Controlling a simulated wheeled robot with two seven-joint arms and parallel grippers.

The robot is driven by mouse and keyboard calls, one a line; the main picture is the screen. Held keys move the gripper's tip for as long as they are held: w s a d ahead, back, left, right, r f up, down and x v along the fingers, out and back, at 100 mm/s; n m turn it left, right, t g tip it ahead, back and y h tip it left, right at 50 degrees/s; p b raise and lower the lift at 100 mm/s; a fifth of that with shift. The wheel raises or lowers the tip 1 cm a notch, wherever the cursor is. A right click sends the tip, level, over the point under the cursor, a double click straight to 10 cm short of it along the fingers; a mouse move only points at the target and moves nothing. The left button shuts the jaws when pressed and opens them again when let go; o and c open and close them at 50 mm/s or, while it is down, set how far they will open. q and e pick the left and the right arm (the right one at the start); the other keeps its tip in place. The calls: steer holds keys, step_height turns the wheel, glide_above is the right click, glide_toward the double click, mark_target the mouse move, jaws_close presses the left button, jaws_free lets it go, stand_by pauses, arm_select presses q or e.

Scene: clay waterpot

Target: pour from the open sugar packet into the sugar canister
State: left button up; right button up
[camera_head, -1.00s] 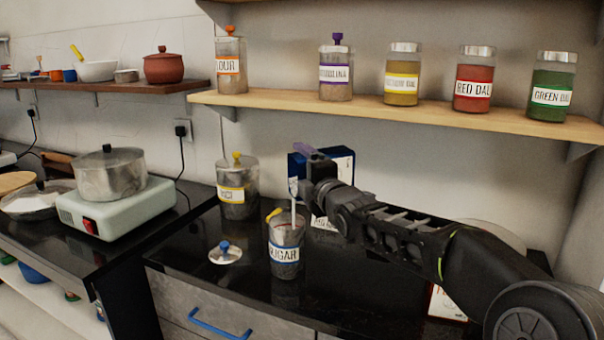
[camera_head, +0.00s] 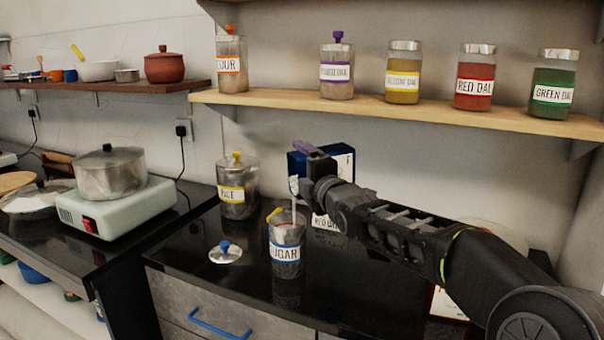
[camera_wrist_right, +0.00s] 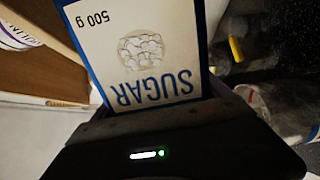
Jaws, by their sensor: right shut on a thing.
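The sugar packet (camera_wrist_right: 150,55), white with blue edges, is gripped in the right wrist view with its lettering upside down. In the head view its dark blue side (camera_head: 342,162) shows behind my right gripper (camera_head: 315,162), which is shut on it. The packet is tilted above the sugar canister (camera_head: 286,252), an upright, lidless clear jar with a blue-edged SUGAR label. A thin pale vertical streak runs from the packet's left end down to the canister mouth and looks like falling sugar. A yellow piece sits at the canister rim. My left gripper is not in view.
A lid with a blue knob (camera_head: 225,252) lies left of the canister. A yellow-knobbed jar (camera_head: 237,190) stands behind. A hotplate (camera_head: 117,207) with a pot is at left. A shelf (camera_head: 400,110) with jars hangs above. The black counter in front is clear.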

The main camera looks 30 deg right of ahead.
steer(key=shift+a+r+b, duration=0.1)
steer(key=shift+b, duration=0.7)
stand_by(1.1)
steer(key=shift+n, duration=0.3)
steer(key=shift+b, duration=0.35)
stand_by(0.4)
steer(key=shift+a+b, duration=0.1)
steer(key=shift+b, duration=0.35)
steer(key=shift+r, duration=0.1)
stand_by(0.7)
steer(key=shift+n+b, duration=0.3)
steer(key=shift+b, duration=0.2)
steer(key=shift+r, duration=0.15)
